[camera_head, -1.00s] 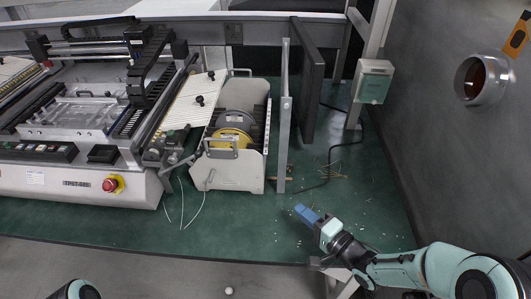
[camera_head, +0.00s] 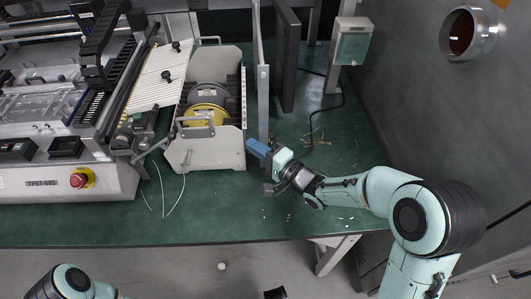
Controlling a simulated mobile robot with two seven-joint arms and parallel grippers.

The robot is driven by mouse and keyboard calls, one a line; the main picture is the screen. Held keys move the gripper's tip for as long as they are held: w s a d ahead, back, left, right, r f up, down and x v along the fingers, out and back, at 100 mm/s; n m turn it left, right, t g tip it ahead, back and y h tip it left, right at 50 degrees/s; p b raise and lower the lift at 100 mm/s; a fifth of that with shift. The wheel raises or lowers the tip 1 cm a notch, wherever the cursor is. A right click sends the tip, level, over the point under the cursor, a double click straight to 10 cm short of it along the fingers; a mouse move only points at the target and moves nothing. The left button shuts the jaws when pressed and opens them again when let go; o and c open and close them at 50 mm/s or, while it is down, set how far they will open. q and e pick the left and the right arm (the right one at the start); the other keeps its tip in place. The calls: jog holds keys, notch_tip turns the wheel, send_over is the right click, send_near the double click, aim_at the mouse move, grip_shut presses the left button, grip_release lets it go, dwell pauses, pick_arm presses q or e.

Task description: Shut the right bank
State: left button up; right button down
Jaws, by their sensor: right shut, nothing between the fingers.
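The likely right bank (camera_head: 213,156) is a pale grey feeder unit on the green table, right of the printing machine. It has a grey handle on its front and a yellow reel (camera_head: 206,115) inside. A gap with loose white wires separates its front from the machine's front panel. My right gripper (camera_head: 258,147) has blue fingertips and is shut and empty. Its tips are just right of the bank's right side, near the foot of a grey upright post; I cannot tell if they touch either. My left gripper is out of view; only part of my left arm shows at bottom left.
The printing machine (camera_head: 60,180) with a red stop button (camera_head: 79,180) stands at left. A grey post (camera_head: 263,90) and dark panel (camera_head: 288,65) rise right of the bank. A grey wall with a round port (camera_head: 470,33) is at right.

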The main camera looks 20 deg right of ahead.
aim_at(226, 144)
jog(key=shift+w+a, duration=0.1)
jog(key=shift+w, duration=0.05)
jog(key=a, duration=0.1)
jog(key=w+a+b, duration=0.1)
jog(key=a, duration=0.1)
jog(key=a+b, duration=0.1)
jog(key=a, duration=0.1)
jog(key=shift+w+a+f, duration=0.1)
jog(key=shift+w+a, duration=0.15)
jog(key=shift+w, duration=0.05)
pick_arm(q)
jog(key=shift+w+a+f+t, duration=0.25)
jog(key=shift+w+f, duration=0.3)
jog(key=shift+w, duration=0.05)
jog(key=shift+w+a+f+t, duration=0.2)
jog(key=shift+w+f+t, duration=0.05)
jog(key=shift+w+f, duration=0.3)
pick_arm(e)
jog(key=shift+s, duration=0.1)
jog(key=shift+a, duration=0.15)
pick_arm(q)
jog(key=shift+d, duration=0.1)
